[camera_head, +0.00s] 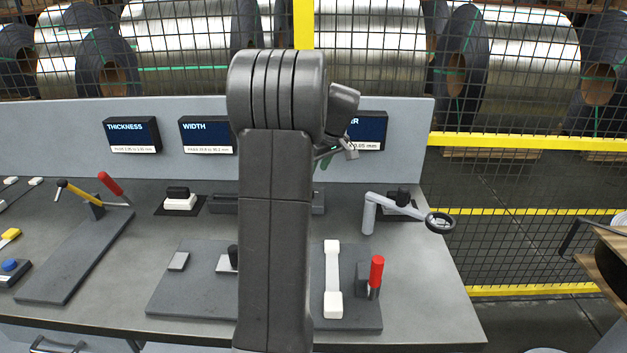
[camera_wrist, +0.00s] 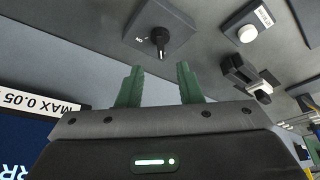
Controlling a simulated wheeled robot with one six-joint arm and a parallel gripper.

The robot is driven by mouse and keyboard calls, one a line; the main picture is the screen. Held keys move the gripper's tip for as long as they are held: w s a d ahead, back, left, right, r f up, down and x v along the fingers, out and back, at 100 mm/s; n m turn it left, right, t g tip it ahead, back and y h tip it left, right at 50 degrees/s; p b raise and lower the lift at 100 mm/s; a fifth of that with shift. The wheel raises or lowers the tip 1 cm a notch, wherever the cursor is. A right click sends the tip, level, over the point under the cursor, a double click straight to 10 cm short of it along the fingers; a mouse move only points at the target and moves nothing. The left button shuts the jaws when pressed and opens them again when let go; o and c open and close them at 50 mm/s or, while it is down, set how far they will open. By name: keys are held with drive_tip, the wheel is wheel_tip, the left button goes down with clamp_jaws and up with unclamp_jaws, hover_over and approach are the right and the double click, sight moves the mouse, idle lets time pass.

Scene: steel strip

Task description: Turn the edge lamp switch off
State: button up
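A small grey switch plate (camera_wrist: 178,20) with a black knob (camera_wrist: 160,38) shows at the top of the wrist view. In the head view my gripper (camera_head: 326,158) is mostly hidden behind my arm, near the back panel. I cannot pick out the plate in that view.
Display boxes, including THICKNESS (camera_head: 132,134) and WIDTH (camera_head: 207,135), line the back panel. A red-handled lever (camera_head: 376,272) and a white bar handle (camera_head: 332,280) are at the front. Wire fencing stands behind.

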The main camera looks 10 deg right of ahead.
drive_tip(key=v, duration=0.4)
drive_tip(key=shift+x, duration=4.4)
